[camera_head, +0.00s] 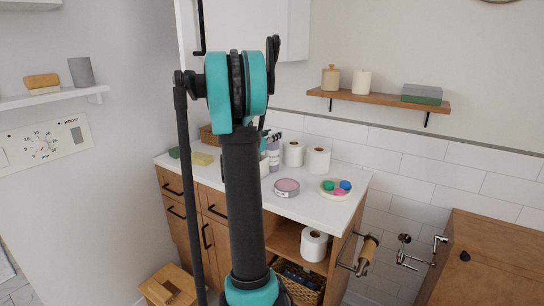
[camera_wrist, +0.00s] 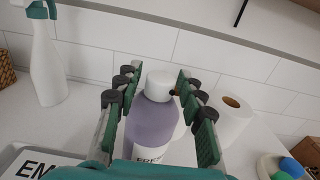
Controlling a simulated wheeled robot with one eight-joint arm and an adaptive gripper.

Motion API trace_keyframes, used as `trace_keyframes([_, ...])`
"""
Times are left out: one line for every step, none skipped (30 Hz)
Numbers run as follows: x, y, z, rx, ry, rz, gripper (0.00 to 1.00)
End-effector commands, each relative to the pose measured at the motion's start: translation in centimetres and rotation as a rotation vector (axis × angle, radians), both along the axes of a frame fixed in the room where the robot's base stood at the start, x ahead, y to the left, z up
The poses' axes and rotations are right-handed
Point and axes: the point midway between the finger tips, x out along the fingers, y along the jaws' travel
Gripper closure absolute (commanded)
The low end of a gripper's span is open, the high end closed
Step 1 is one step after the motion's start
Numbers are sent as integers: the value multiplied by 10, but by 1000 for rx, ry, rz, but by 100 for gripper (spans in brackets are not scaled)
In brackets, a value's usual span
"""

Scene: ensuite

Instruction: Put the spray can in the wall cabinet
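The spray can is a purple can with a white cap and a white label (camera_wrist: 152,125). It stands upright on the white countertop and also shows in the head view (camera_head: 273,158), partly behind my arm. My gripper (camera_wrist: 155,92) is around the can, with its padded fingers on both sides. Gaps show between the can and the pads, so it looks open. In the head view the fingers are mostly hidden by my arm. The white wall cabinet (camera_head: 292,30) hangs above the counter, with a black handle at its left; its front looks closed, though my arm covers part.
Toilet rolls (camera_head: 318,160) stand right of the can, near a pink tin (camera_head: 287,187) and a dish of coloured items (camera_head: 336,189). A white spray bottle (camera_wrist: 46,65) and a grey tray (camera_wrist: 40,155) are left of the can. A wooden shelf (camera_head: 376,101) is at right.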

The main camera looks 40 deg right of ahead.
Motion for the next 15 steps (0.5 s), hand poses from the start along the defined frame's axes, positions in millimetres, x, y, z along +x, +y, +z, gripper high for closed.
trace_keyframes([0,0,0,0,0,0,71])
trace_keyframes([0,0,0,0,0,0,74])
trace_keyframes([0,0,0,0,0,0,79])
trace_keyframes([0,0,0,0,0,0,83])
trace_keyframes([0,0,0,0,0,0,87])
trace_keyframes([0,0,0,0,0,0,92])
trace_keyframes([0,0,0,0,0,0,96])
trace_keyframes([0,0,0,0,0,0,99])
trace_keyframes([0,0,0,0,0,0,100])
trace_keyframes([0,0,0,0,0,0,100])
trace_keyframes([0,0,0,0,0,0,100])
trace_keyframes([0,0,0,0,0,0,100])
trace_keyframes([0,0,0,0,0,0,100])
trace_keyframes([0,0,0,0,0,0,100])
trace_keyframes([0,0,0,0,0,0,100])
